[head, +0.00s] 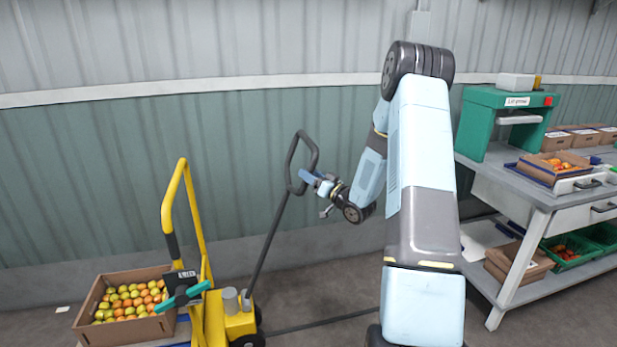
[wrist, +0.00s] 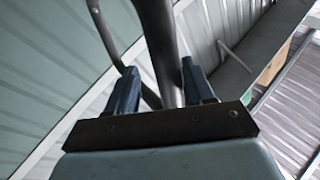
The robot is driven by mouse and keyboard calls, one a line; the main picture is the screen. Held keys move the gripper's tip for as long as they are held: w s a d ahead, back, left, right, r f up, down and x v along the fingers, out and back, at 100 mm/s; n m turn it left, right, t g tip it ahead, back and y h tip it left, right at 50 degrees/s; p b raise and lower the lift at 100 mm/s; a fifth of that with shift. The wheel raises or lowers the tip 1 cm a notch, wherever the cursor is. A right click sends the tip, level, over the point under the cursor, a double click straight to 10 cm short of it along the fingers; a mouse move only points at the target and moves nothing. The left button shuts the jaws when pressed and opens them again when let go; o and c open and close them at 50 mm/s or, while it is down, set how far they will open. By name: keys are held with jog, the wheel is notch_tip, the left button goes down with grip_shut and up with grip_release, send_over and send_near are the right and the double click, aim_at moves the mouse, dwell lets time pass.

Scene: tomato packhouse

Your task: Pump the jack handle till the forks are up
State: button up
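The yellow pallet jack (head: 232,322) stands at the lower left in the head view. Its dark jack handle (head: 268,240) leans up to the right and ends in a loop (head: 316,150). My gripper (head: 306,178) is at the lower end of the loop. In the wrist view, the handle bar (wrist: 160,45) passes between the two fingers of my gripper (wrist: 160,82). The bar is close to the right finger, and a gap shows beside the left finger, so the gripper looks open around it. The forks are hidden behind the jack's body and the crate.
A ribbed wall (head: 100,150) runs close behind the handle. A grey bench (head: 520,195) with a green label machine (head: 480,120) stands at the right.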

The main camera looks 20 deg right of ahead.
jog(key=v, duration=1.3)
jog(key=shift+s+d+f, duration=0.2)
jog(key=shift+s, duration=0.05)
jog(key=w+a+r+n+g+h, duration=0.1)
jog(key=w+a+r+g+h, duration=0.3)
jog(key=r, duration=0.4)
jog(key=s+a+r+g+h, duration=0.1)
jog(key=s+r+g+h, duration=0.1)
jog(key=s+r+h, duration=0.45)
jog(key=s+a+r+g, duration=0.2)
jog(key=s+a, duration=0.2)
jog(key=s, duration=0.6)
jog(key=s+a+r+m+g+y, duration=0.1)
jog(key=s+a+r+g, duration=0.1)
jog(key=s, duration=0.7)
jog(key=s+a+r+m+g+y, duration=0.1)
jog(key=s+a+r+g, duration=0.1)
jog(key=s+a, duration=0.4)
jog(key=s+r, duration=0.1)
jog(key=s, duration=0.3)
jog(key=shift+s+a+r+g, duration=0.3)
jog(key=shift+a+r+g, duration=0.05)
jog(key=shift+g, duration=0.05)
